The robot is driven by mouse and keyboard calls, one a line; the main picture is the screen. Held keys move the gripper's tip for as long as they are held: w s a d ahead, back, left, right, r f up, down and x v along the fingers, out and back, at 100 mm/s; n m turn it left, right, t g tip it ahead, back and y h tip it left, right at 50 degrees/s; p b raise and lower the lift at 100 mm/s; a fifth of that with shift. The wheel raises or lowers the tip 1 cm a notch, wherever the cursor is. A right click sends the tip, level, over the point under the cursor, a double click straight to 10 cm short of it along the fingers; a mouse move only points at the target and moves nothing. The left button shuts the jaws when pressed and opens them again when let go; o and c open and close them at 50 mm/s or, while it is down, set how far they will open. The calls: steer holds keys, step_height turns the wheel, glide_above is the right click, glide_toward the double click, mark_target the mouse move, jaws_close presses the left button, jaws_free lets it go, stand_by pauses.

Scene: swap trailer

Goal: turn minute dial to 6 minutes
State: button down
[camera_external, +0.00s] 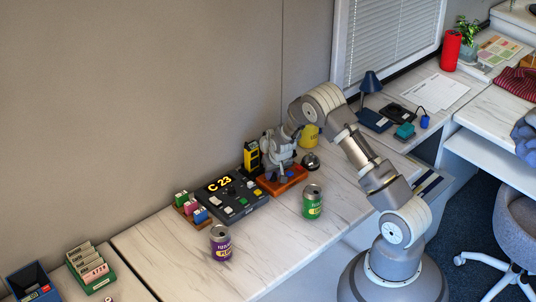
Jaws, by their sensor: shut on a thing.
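A low orange-brown box (289,186) sits on the white marbled desk, right of the black panel. My gripper (281,171) points down onto the top of this box, with small blue parts at its lower end. It is shut on a small part at the box top, which appears to be the minute dial. The gripper hides most of that part, so its marks and setting cannot be read. The black panel (237,206) shows "C 23" in yellow and has several coloured keys.
A green can (312,202) stands close to the box's front right, and a purple can (220,243) farther left. A yellow-black device (251,158), a yellow mug (309,135) and a dark round object (310,161) stand near the box. The front desk (265,258) is clear.

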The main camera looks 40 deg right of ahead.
steer(key=shift+m, duration=0.4)
steer(key=c, duration=0.9)
jaws_free()
steer(key=shift+f, duration=0.1)
steer(key=p+v, duration=0.3)
steer(key=v, duration=0.5)
steer(key=shift+w+a, duration=0.1)
steer(key=shift+w, duration=0.05)
